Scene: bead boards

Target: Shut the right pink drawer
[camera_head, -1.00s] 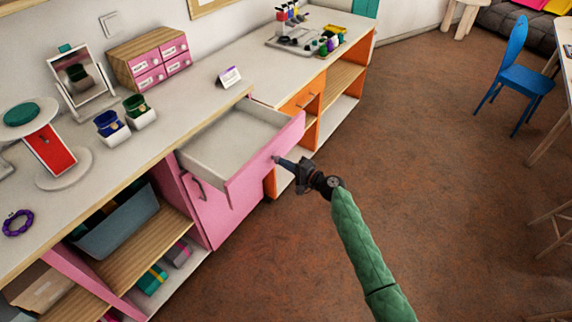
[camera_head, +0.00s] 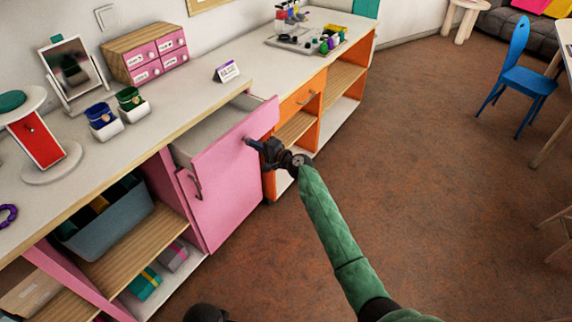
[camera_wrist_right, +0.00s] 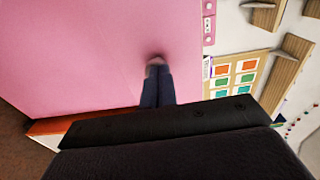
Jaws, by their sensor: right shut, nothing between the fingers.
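The right pink drawer (camera_head: 232,140) is partly open in the head view. Its pink front stands out from the white counter, and part of its grey inside (camera_head: 212,126) shows behind it. My right gripper (camera_head: 250,141) is shut, with its fingertips at the outer face of the drawer front, near its right end. In the right wrist view the shut fingers (camera_wrist_right: 157,75) point at the pink front (camera_wrist_right: 80,50) and appear to touch it.
A pink cabinet door (camera_head: 215,205) with a dark handle sits below the drawer. The counter (camera_head: 190,92) holds cups, a mirror, a small drawer box (camera_head: 147,55) and a card. An orange unit (camera_head: 303,97) stands to the right.

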